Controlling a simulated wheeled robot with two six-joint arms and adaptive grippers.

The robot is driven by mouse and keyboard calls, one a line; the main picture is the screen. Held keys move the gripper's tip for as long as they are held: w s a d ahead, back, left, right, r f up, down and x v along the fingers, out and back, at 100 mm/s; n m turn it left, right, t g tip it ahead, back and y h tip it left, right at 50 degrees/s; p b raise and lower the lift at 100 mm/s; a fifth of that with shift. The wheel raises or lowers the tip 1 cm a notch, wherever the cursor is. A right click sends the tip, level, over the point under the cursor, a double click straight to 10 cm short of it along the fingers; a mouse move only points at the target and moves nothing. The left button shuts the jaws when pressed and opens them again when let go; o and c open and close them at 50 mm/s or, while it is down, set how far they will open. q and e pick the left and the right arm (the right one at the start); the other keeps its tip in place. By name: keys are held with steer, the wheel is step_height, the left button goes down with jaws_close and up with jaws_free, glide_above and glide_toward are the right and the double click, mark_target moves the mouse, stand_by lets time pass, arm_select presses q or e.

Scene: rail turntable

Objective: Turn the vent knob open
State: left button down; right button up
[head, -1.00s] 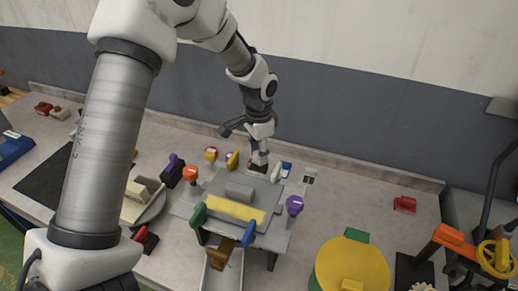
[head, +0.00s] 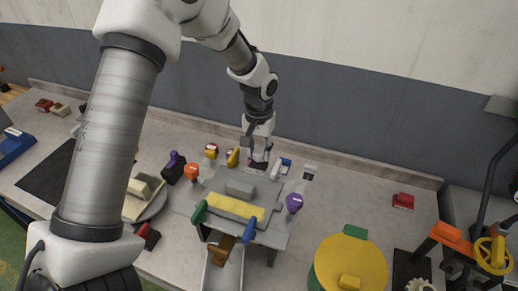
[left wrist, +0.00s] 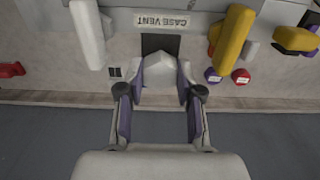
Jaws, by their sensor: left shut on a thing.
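The vent knob (left wrist: 160,70) is a pale grey faceted piece on a dark square plate, next to a label (left wrist: 160,21) reading CASE VENT, upside down in the left wrist view. My left gripper (left wrist: 160,84) is shut on the knob, with a purple-lined finger on each side of it. In the head view my left gripper (head: 258,162) reaches down at the back edge of the grey machine (head: 272,238). It hides most of the knob there. My right gripper is in neither view.
A yellow handle (left wrist: 235,40) and a white handle (left wrist: 87,35) stand on either side of the knob. A yellow round turntable (head: 350,265) lies at the right.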

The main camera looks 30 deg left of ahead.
mark_target(259, 153)
arm_select(q)
steer(key=c, duration=1.9)
jaws_free()
steer(key=shift+s+f, duration=0.15)
steer(key=o, duration=1.1)
steer(key=shift+o, duration=0.2)
steer(key=shift+r, duration=0.25)
step_height(259, 153, up, 12)
steer(key=shift+f, duration=0.15)
